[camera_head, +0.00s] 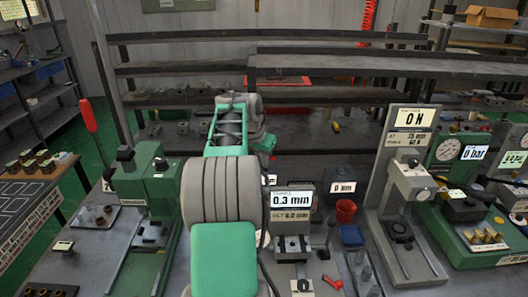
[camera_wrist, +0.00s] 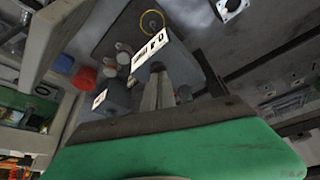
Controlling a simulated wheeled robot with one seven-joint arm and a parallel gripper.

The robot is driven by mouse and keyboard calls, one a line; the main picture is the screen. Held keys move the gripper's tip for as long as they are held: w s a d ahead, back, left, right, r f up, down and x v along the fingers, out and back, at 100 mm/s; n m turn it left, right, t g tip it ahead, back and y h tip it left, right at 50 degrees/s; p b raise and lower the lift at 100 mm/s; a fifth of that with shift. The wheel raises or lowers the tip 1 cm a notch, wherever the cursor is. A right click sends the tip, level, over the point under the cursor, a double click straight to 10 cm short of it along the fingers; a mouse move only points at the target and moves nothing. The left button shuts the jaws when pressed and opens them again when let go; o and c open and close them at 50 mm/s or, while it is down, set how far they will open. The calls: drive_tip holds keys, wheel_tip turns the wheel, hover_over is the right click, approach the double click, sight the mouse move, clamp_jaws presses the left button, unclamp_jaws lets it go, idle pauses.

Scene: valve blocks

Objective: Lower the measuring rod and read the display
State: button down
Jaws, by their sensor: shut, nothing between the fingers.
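A gauge with a white display (camera_head: 291,199) reading 0.3 mm stands on the bench in the middle. A line below appears to read 6.0 mm. Grey blocks (camera_head: 291,245) sit under it; I cannot make out a separate measuring rod. A smaller box (camera_head: 342,187) reading 0 mm stands behind to its right. In the wrist view my gripper (camera_wrist: 160,82) is shut and empty, its grey fingers overlapping a box with a white label (camera_wrist: 147,52), unreadable at this angle. I cannot tell whether they touch. In the head view my arm hides the gripper.
A red cup (camera_head: 346,211) and a blue container (camera_head: 352,236) stand close to the right of the gauge. A tall stand (camera_head: 408,170) reading 0 N and a green pressure unit (camera_head: 470,215) fill the right. A green fixture (camera_head: 155,185) stands left of my arm.

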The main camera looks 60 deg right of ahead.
drive_tip(key=shift+r, duration=0.1)
wheel_tip(320, 180, up, 7)
drive_tip(key=p, duration=0.6)
idle(0.5)
